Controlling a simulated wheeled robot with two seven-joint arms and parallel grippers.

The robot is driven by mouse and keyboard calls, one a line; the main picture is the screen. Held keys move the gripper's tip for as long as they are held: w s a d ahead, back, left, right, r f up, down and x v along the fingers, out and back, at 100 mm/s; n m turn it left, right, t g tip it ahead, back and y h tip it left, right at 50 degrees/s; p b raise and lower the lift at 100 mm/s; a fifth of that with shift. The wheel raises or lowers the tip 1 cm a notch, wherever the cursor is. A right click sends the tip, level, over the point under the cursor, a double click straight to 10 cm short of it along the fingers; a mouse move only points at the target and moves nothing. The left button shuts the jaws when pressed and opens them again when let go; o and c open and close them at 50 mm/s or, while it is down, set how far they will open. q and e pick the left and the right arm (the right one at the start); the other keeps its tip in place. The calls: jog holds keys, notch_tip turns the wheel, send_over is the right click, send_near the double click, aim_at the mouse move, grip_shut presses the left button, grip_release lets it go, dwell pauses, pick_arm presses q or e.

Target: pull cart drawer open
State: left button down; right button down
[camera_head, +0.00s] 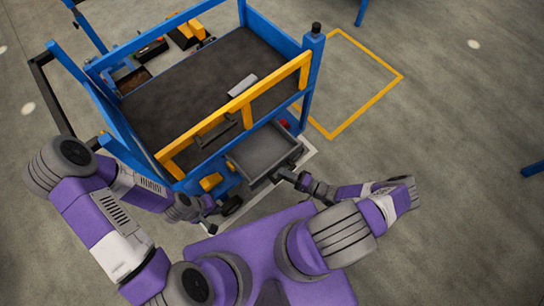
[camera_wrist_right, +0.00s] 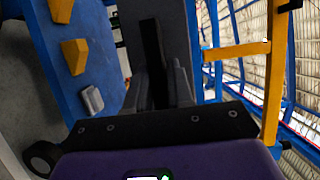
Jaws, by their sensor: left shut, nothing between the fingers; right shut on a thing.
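The blue cart (camera_head: 310,78) stands in front of me with its dark top. Its grey drawer (camera_head: 262,150) sticks out below the yellow rail at the right end of the near side, and its empty inside shows. My right gripper (camera_head: 283,175) is at the drawer's front edge, shut on the drawer handle. The right wrist view shows the fingers (camera_wrist_right: 168,88) closed around a dark bar, the handle (camera_wrist_right: 152,50); the exact contact is partly hidden. My left gripper (camera_head: 212,207) is shut and empty, low by the cart's near side, left of the drawer.
A yellow rail (camera_head: 247,113) runs along the cart's near top edge. A light grey block (camera_head: 242,85) lies on the dark top, and bins (camera_head: 152,48) stand at the far left side. Open floor with a yellow marked area (camera_head: 366,60) lies to the right.

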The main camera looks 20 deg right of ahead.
jog(key=s+d, duration=0.2)
jog(key=s, duration=0.4)
jog(key=shift+w+d, duration=0.1)
jog(key=c, duration=1.1)
grip_release()
jog(key=v, duration=0.7)
jog(key=shift+d+p, duration=0.2)
jog(key=shift+p, duration=0.1)
jog(key=shift+s, duration=0.3)
